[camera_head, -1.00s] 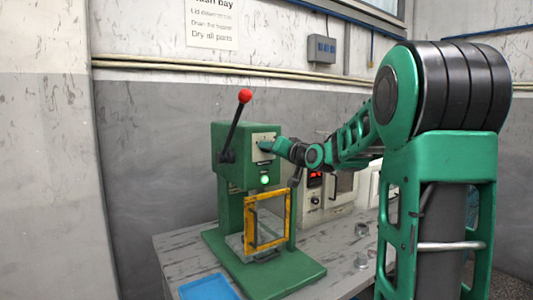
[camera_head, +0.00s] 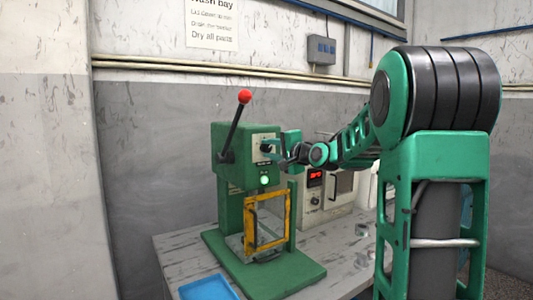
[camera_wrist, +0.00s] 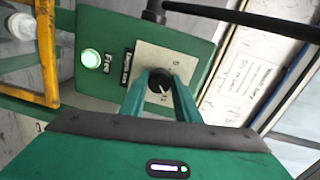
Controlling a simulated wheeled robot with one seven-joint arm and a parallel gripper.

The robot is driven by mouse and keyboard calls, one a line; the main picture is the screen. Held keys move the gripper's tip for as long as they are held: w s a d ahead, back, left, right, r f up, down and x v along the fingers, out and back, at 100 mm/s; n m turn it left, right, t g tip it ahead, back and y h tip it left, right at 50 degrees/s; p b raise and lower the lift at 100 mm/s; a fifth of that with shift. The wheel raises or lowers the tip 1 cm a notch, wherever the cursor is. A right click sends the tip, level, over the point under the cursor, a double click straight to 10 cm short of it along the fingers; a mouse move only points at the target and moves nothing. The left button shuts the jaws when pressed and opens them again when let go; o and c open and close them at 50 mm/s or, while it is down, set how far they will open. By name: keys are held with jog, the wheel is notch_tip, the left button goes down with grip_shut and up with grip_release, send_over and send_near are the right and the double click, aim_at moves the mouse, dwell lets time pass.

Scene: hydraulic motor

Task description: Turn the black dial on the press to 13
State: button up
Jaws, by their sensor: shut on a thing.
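The green press (camera_head: 230,180) stands on the table, with a red-knobbed lever (camera_head: 244,97) up and a lit green button (camera_head: 264,180). Its black dial (camera_wrist: 160,80) sits on a pale scale plate (camera_wrist: 165,55) on the press head. My gripper (camera_wrist: 161,84) reaches the dial from the front, its two fingers shut on either side of it. The dial shows partly between the fingertips; the scale marks are too small to read surely. In the head view my gripper (camera_head: 268,147) is at the press face.
A yellow-framed guard (camera_head: 265,222) is below the press head. A blue tray (camera_head: 208,288) lies at the front of the table (camera_head: 178,245). Small metal parts (camera_head: 361,229) lie at the table's right.

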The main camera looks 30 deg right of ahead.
jog(key=shift+d+f+m, duration=0.1)
jog(key=shift+f+m, duration=0.2)
jog(key=shift+m, duration=0.8)
jog(key=o, duration=1)
jog(key=shift+o, duration=0.2)
jog(key=shift+r, duration=0.1)
jog(key=shift+s+r, duration=0.1)
jog(key=shift+s, duration=0.1)
jog(key=s, duration=1)
jog(key=shift+s+d+r, duration=0.15)
jog(key=shift+d, duration=0.2)
